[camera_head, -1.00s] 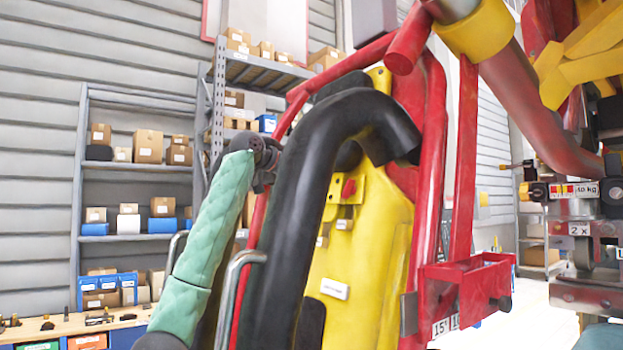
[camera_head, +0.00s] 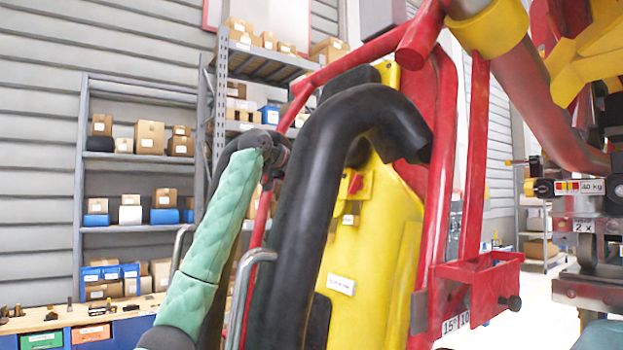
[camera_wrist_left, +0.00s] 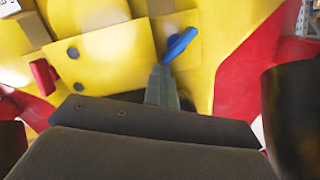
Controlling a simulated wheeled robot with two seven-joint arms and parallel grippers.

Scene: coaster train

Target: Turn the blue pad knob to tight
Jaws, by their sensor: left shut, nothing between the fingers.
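The blue pad knob (camera_wrist_left: 180,44) shows in the left wrist view as a slanted blue lever on a yellow panel (camera_wrist_left: 118,52). It is hidden in the head view. My left gripper (camera_wrist_left: 161,72) is shut and empty, with its tips right at the knob's lower end; I cannot tell whether they touch. In the head view my left arm, in a green sleeve, rises on the left and its gripper is hidden behind the black padded restraint (camera_head: 290,215). My right gripper is not in view.
A red knob (camera_wrist_left: 43,76) sits left of the blue one; red also shows on the yellow seat back (camera_head: 356,184) in the head view. A grey metal handle (camera_head: 243,290) and red frame bars (camera_head: 474,160) stand close around. Shelves (camera_head: 135,157) with boxes stand behind.

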